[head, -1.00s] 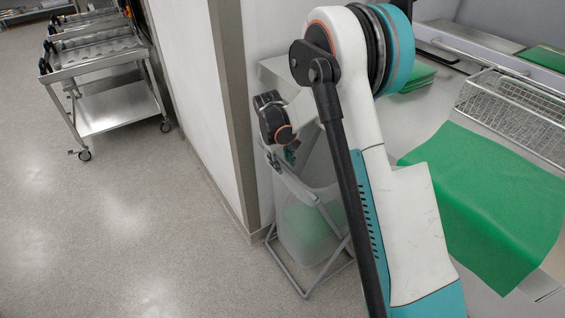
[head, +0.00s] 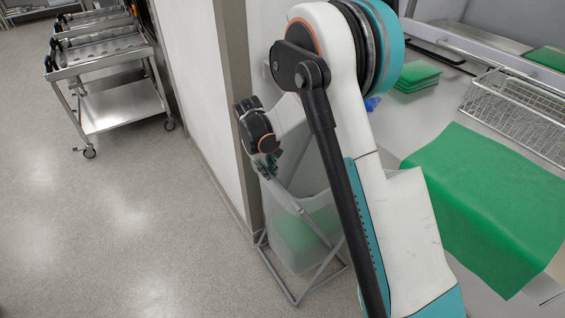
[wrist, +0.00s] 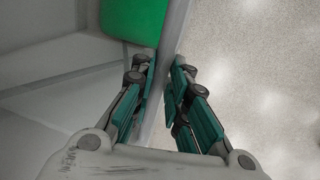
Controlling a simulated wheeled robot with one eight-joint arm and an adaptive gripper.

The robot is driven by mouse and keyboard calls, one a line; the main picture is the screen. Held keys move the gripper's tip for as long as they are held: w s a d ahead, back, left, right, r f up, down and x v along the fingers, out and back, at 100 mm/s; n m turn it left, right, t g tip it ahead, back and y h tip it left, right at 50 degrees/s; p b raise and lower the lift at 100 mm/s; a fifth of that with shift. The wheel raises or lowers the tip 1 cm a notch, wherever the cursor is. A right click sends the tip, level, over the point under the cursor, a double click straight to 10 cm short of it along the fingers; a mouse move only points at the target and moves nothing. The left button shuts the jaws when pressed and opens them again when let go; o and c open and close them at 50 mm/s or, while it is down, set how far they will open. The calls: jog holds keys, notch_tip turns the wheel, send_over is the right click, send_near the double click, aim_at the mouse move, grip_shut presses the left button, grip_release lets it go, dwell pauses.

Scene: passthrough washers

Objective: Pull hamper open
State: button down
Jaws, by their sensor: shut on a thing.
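The hamper (head: 300,240) is a translucent pale bin in a grey metal frame, low beside the wall end in the head view. Green cloth shows dimly through its side. My gripper (head: 266,168) is at the hamper's upper left edge, partly hidden by my wrist. In the wrist view, my gripper (wrist: 163,80) has its two teal-padded fingers on either side of the hamper's thin grey rim (wrist: 178,25), shut on it. Green cloth (wrist: 130,20) lies inside, left of the rim. My arm hides the hamper's right side in the head view.
A wall (head: 190,90) stands just behind and left of the hamper. A metal cart (head: 115,95) is farther back left. At right, a counter holds a green sheet (head: 490,205), folded green cloths (head: 418,76) and a wire basket (head: 515,105). The floor at left is clear.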

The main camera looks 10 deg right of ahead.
jog(key=s+a, duration=0.4)
jog(key=a, duration=0.8)
jog(key=s+a, duration=0.4)
jog(key=a, duration=0.8)
jog(key=shift+a, duration=0.4)
jog(key=c, duration=1.6)
grip_release()
jog(key=shift+o, duration=0.2)
notch_tip(320, 180, up, 12)
jog(key=a, duration=0.2)
jog(key=shift+s+f, duration=0.15)
jog(key=shift+s, duration=0.2)
